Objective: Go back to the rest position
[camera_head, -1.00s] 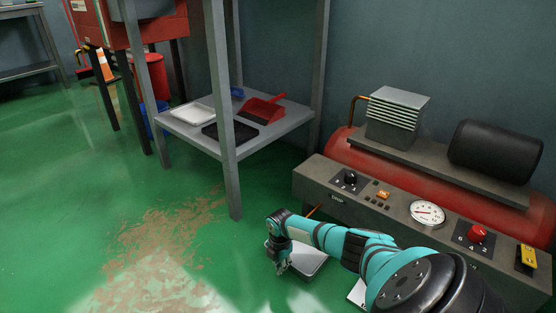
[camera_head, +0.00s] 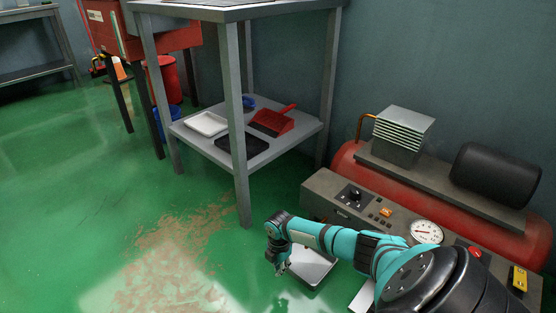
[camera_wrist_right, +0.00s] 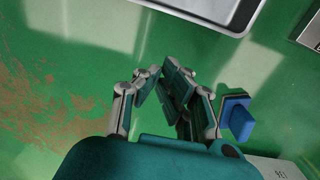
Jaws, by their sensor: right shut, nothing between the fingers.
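My right arm is teal and black and reaches in from the lower right of the head view. Its gripper (camera_head: 280,269) hangs low over the green floor, beside a grey-white tray (camera_head: 318,268). In the right wrist view its two fingers (camera_wrist_right: 165,84) come together with nothing between them. The tray's rim also shows at the top of the wrist view (camera_wrist_right: 215,14), apart from the fingers. My left gripper is not in view.
A grey cart (camera_head: 239,170) holds a white tray (camera_head: 206,124), a black tray and a red dustpan (camera_head: 273,121) on its lower shelf. A red compressor (camera_head: 345,160) with a gauge panel stands at right. A blue block (camera_wrist_right: 238,118) lies right of the fingers. Floor at left is open.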

